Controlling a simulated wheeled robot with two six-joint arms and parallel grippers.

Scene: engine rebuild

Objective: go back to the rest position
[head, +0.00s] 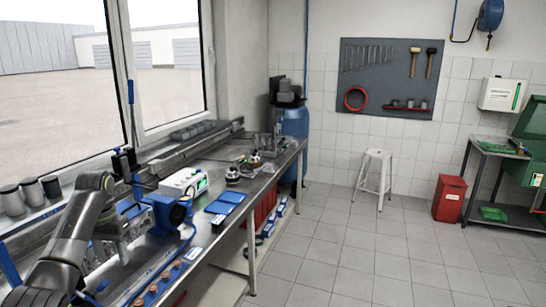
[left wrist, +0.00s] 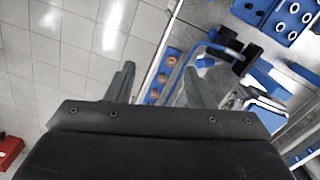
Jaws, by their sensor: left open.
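My left arm comes in at the lower left of the head view, bent over the near end of the workbench (head: 232,222). My left gripper (head: 124,250) hangs at its end, close to the bench's near part. In the left wrist view the two fingers of the left gripper (left wrist: 158,82) stand apart with nothing between them. Behind them lie the bench edge and a blue strip with round copper-coloured parts (left wrist: 167,75). My right gripper is in neither view.
A blue machine (head: 170,213), a white box with a green screen (head: 184,184) and blue trays (head: 226,202) stand on the bench near the arm. Dark cylinders (head: 32,191) line the window sill.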

